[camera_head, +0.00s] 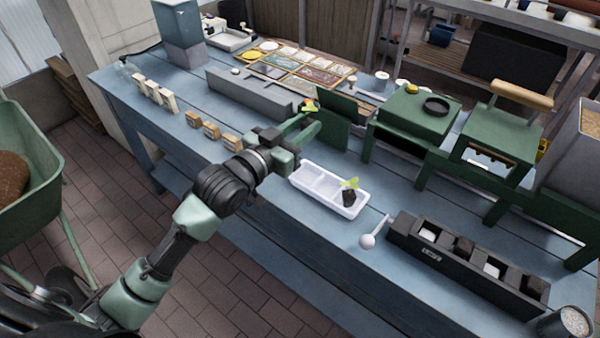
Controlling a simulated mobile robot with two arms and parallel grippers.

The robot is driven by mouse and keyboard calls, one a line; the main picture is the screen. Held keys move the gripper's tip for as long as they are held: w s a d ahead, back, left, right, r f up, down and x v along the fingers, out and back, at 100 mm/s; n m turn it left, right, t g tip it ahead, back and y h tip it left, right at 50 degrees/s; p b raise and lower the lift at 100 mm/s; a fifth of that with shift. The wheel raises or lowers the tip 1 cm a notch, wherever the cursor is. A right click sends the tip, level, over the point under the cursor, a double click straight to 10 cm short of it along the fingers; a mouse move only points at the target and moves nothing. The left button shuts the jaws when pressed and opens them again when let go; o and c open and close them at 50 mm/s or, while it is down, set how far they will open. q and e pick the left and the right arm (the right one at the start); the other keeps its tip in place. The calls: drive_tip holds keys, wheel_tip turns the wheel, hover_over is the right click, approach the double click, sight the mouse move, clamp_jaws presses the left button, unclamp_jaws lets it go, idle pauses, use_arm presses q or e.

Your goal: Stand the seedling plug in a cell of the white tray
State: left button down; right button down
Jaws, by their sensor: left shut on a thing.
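The white tray (316,191) lies on the blue table, near its front edge. A seedling plug with a dark soil block (349,198) and yellow-green leaves is in the tray's right-hand cell; the other cells look empty. My left gripper (309,124) is above the table, behind and left of the tray. It is shut on another seedling plug, whose yellow-green leaves (310,106) show at the fingertips. The fingers hide most of this plug's soil block. My right gripper is not in view.
A green upright panel (337,122) stands just right of my left gripper. A grey trough (252,92) lies behind it. A white ball-ended tool (368,240) and a black compartment box (465,262) lie right of the tray. Green stands (415,113) are behind.

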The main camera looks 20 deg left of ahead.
use_arm(q)
wheel_tip(320, 180, down, 10)
drive_tip(key=shift+r+b, duration=0.1)
drive_tip(key=shift+b, duration=0.2)
wheel_tip(320, 180, down, 5)
drive_tip(key=shift+f, duration=0.1)
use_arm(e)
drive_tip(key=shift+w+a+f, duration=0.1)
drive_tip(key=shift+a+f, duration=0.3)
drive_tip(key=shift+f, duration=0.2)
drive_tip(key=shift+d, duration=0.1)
use_arm(q)
drive_tip(key=shift+f+b, duration=0.1)
drive_tip(key=shift+b, duration=0.2)
drive_tip(key=c, duration=1.1)
unclamp_jaws()
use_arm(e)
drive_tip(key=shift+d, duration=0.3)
